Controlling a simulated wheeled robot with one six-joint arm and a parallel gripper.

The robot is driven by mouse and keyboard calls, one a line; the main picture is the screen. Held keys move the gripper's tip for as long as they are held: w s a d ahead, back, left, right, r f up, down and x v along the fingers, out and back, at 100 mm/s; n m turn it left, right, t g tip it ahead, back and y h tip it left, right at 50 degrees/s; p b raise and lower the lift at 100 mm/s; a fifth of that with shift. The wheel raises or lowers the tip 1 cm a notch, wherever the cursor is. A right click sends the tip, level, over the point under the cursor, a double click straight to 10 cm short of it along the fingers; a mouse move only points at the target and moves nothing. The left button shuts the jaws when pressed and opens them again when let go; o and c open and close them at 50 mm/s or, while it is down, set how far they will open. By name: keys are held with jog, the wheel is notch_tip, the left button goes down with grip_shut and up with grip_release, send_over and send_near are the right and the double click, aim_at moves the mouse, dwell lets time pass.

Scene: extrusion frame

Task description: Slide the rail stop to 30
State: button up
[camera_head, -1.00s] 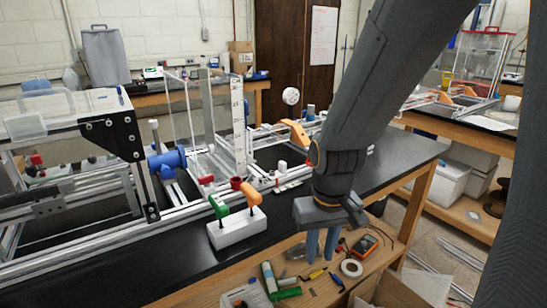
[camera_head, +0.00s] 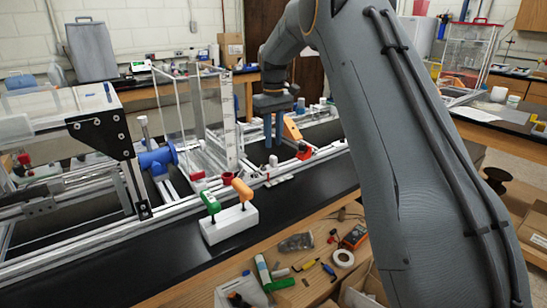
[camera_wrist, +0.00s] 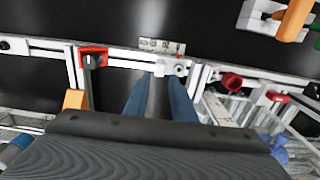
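A small pale block with a round knob, seemingly the rail stop (camera_wrist: 172,68), sits on the aluminium rail in the wrist view, beside a small marked scale plate (camera_wrist: 162,46). In the head view the rail stop (camera_head: 273,160) is small, and the scale plate (camera_head: 279,180) lies along the rail's front. The scale's figures are too small to read. My gripper (camera_head: 274,143) points down above the rail, behind the stop in the head view. In the wrist view my gripper (camera_wrist: 160,86) has its two blue fingers apart, with nothing visibly held between them.
A red clamp with a black knob (camera_wrist: 93,58) is on the rail left of the stop in the wrist view. A red cup-like part (camera_wrist: 231,81) is to its right. A white block with green and orange handles (camera_head: 229,224) stands in front of the rail on the black bench.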

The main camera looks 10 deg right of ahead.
aim_at(274, 156)
jog(key=shift+f+p, duration=1.2)
jog(key=shift+f, duration=2.6)
grip_shut()
